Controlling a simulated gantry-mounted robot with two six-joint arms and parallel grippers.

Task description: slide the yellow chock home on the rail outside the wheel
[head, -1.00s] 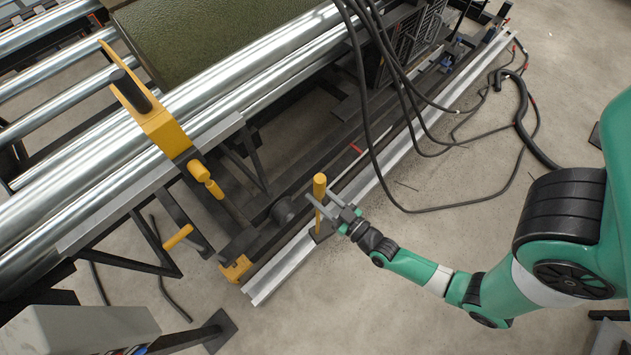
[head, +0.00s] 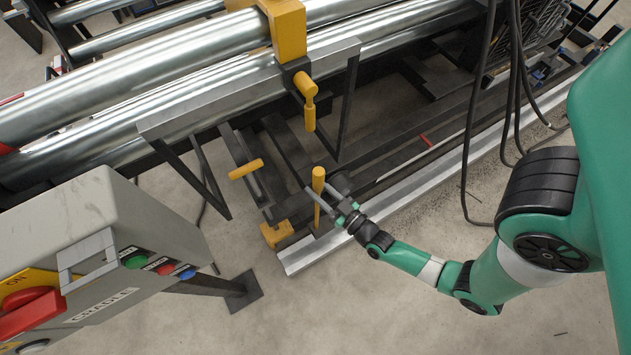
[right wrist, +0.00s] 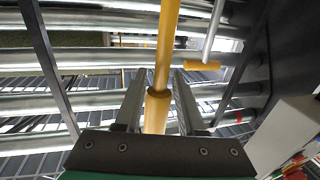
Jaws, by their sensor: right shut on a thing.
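My right gripper (head: 338,212) is shut on a yellow upright handle (head: 318,182) beside the light metal rail (head: 400,203). In the right wrist view the handle (right wrist: 158,110) stands between the two fingers, with a collar partway along it. A yellow block (head: 276,234) sits low by the near end of the rail, left of the gripper. The foot of the handle is dark and partly hidden, so I cannot tell how it joins the chock. The wheel is hard to make out in the dark frame behind the handle. My left gripper is not in view.
A grey control box (head: 120,230) with coloured buttons stands at the left. Steel rollers (head: 200,70) and a yellow clamp (head: 288,35) lie above the frame. Black cables (head: 480,110) hang at the right.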

